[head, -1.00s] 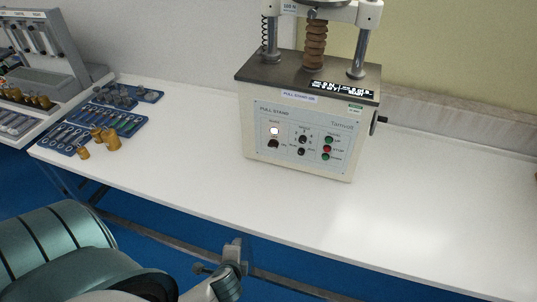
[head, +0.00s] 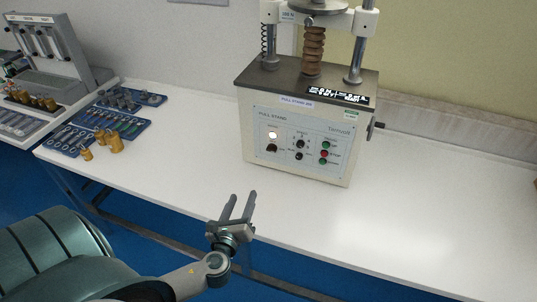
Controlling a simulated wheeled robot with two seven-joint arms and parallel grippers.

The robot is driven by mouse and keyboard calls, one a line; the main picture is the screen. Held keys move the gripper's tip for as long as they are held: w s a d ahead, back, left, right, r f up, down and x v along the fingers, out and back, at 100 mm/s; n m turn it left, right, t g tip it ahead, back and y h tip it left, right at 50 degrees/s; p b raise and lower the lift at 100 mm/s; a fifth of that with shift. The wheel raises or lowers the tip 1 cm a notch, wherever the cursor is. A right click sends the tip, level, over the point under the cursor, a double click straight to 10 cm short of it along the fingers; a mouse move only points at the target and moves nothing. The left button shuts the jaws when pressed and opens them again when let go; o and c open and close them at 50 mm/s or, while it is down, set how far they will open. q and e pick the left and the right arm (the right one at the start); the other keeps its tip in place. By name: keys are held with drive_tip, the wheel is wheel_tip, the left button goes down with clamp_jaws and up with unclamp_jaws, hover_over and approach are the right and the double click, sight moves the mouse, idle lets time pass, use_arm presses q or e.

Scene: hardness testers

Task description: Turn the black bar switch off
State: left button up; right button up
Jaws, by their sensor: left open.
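The pull stand (head: 296,130) is a cream box with a dark top, standing on the white table. Its front panel has a lit white lamp (head: 272,134) at the left. Just below the lamp is a black bar switch (head: 271,147); its exact angle is too small to tell. My left gripper (head: 239,204) is open and empty at the table's front edge, below and left of the panel, well apart from the switch. Its two fingers point up toward the stand. My right gripper is not in view.
Two black knobs (head: 299,149) and several red and green buttons (head: 324,153) sit right of the switch. A crank (head: 377,126) sticks out at the stand's right side. Blue trays (head: 125,127) and brass weights (head: 115,143) lie at left.

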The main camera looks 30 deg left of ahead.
use_arm(q)
drive_tip(key=r+m, duration=0.1)
drive_tip(key=m, duration=0.1)
drive_tip(key=w+m+t+h, duration=0.1)
drive_tip(key=m, duration=0.1)
drive_tip(key=w+d+r+m+t+h, duration=0.1)
drive_tip(key=m, duration=0.1)
drive_tip(key=shift+w+r+m, duration=0.25)
drive_tip(key=shift+r+m, duration=0.05)
drive_tip(key=shift+m, duration=0.1)
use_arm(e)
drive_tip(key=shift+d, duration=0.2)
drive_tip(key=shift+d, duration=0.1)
use_arm(q)
drive_tip(key=shift+w, duration=0.15)
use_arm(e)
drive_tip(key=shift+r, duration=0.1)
use_arm(q)
drive_tip(key=p, duration=0.4)
approach(271, 150)
drive_tip(key=x, duration=0.6)
drive_tip(key=shift+a+f, duration=0.1)
drive_tip(key=shift+x, duration=0.9)
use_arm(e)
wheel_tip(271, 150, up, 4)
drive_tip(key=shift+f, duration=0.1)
